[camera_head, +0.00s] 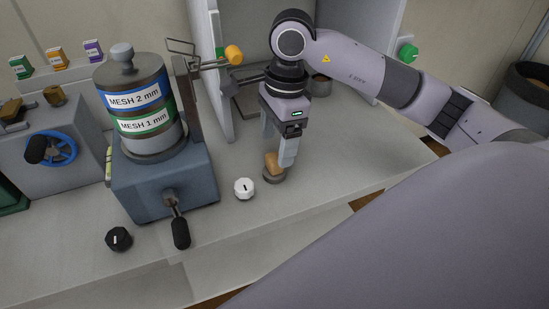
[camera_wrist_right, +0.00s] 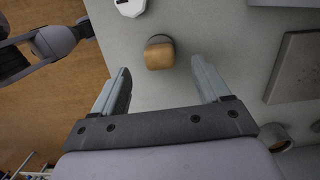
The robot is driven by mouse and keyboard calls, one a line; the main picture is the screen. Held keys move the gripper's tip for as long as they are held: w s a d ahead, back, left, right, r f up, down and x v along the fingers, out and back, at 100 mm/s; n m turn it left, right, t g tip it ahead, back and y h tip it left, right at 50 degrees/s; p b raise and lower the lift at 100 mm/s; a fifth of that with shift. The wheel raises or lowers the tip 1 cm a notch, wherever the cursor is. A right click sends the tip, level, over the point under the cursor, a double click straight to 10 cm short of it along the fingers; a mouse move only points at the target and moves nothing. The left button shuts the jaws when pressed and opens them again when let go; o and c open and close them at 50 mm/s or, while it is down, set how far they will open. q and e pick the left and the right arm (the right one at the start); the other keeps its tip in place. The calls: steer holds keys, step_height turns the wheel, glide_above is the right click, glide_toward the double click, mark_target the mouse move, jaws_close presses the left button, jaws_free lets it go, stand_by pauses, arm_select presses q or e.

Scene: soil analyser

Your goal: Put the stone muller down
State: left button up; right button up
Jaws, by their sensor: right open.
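The stone muller (camera_head: 273,170) stands on the pale bench, with a tan wooden handle on a grey round base. In the right wrist view the muller (camera_wrist_right: 159,54) sits just beyond the fingertips, between their lines. My right gripper (camera_head: 282,158) is open and empty above it; its two fingers are apart in the wrist view (camera_wrist_right: 165,78). In the head view the gripper hides part of the handle. My left gripper is not clearly seen in either view.
A grey slab (camera_wrist_right: 297,68) lies to the right in the wrist view. Bench right of the muller is clear.

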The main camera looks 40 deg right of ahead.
steer(key=r, duration=0.5)
steer(key=shift+s+d+r, duration=0.1)
steer(key=shift+d+r, duration=0.05)
steer(key=shift+d, duration=0.15)
steer(key=shift+s, duration=0.1)
